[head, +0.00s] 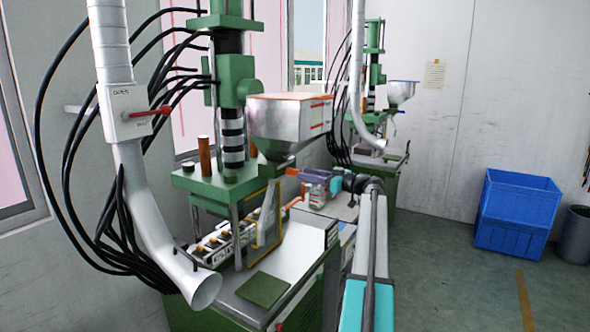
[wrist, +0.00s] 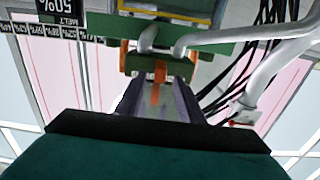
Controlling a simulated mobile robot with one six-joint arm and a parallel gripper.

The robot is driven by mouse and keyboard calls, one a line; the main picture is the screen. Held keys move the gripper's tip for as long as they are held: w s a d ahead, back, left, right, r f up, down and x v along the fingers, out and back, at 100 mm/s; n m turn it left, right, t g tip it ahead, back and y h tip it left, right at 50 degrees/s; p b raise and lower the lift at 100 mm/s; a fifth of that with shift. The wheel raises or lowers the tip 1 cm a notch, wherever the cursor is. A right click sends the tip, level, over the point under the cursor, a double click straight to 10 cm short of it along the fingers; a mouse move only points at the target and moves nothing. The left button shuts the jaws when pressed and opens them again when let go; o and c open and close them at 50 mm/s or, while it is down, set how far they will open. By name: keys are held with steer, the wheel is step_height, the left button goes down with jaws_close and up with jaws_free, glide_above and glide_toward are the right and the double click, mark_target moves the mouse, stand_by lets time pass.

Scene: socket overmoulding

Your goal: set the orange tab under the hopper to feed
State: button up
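The grey-white hopper (head: 288,122) stands on the green moulding press, with its cone narrowing downward. A small orange tab (head: 292,171) shows just under the cone in the head view. My gripper (head: 303,176) is right beside it, its tip pointing left toward the tab. In the wrist view, the orange tab (wrist: 160,72) is straight ahead at the tips of my gripper (wrist: 160,85). Orange also shows along the middle line between the grey fingers. I cannot tell whether the fingers touch or grip the tab. The tab's setting cannot be read.
A white duct (head: 150,200) with a red lever (head: 150,112) and black hoses hang left of the press. A second press stands behind. Blue crates (head: 517,212) and a grey bin (head: 575,235) stand at the right. The floor between is clear.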

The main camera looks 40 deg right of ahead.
mark_target(295, 175)
steer(key=shift+p+x, duration=1)
steer(key=shift+x, duration=1.85)
jaws_close()
